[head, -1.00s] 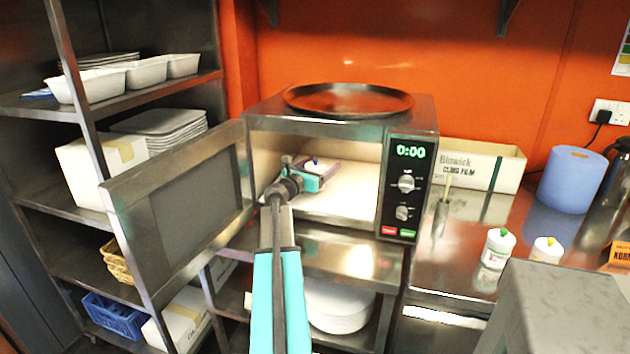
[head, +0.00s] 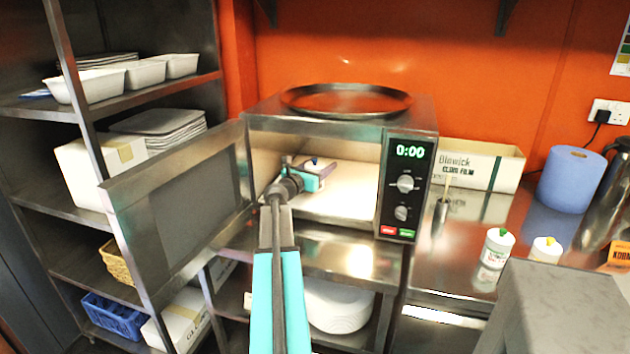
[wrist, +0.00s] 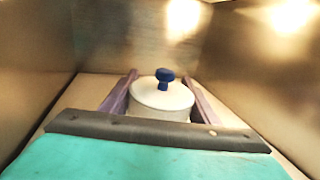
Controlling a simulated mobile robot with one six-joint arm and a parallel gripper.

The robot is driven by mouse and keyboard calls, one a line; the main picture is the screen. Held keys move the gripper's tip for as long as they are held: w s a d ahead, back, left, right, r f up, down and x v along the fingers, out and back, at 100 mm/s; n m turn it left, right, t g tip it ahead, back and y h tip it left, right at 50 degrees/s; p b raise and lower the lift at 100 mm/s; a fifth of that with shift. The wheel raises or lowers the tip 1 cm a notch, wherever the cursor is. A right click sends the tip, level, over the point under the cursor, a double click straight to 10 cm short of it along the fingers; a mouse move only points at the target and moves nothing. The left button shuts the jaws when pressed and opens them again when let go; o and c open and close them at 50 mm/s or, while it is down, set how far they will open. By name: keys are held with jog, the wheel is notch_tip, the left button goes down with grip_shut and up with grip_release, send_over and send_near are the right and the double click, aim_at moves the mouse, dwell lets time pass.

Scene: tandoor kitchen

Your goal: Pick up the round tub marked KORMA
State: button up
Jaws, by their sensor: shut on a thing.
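A round white tub (wrist: 160,98) with a blue knob on its lid stands upright inside the open microwave. It shows small in the head view (head: 319,166), partly hidden by my gripper. No marking can be read on its visible side. My gripper (head: 316,176) reaches through the microwave's open front. Its two purple fingers lie on either side of the tub in the wrist view, shut on it. The tub's lower front is hidden behind the gripper's body. I cannot tell whether the tub is clear of the microwave floor.
The microwave (head: 345,137) has its door (head: 185,205) swung open to the left, close to my arm. Its inner walls are near both sides of the gripper. Two small white tubs, with green (head: 497,248) and yellow (head: 545,251) knobs, stand on the right counter.

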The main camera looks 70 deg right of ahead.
jog(key=shift+r, duration=0.1)
jog(key=shift+r, duration=1.5)
jog(key=shift+w+a+r, duration=0.1)
jog(key=shift+a+r, duration=0.1)
jog(key=shift+a, duration=0.1)
jog(key=b+v, duration=0.1)
jog(key=v, duration=1.6)
jog(key=shift+a+b, duration=0.2)
jog(key=shift+b, duration=0.15)
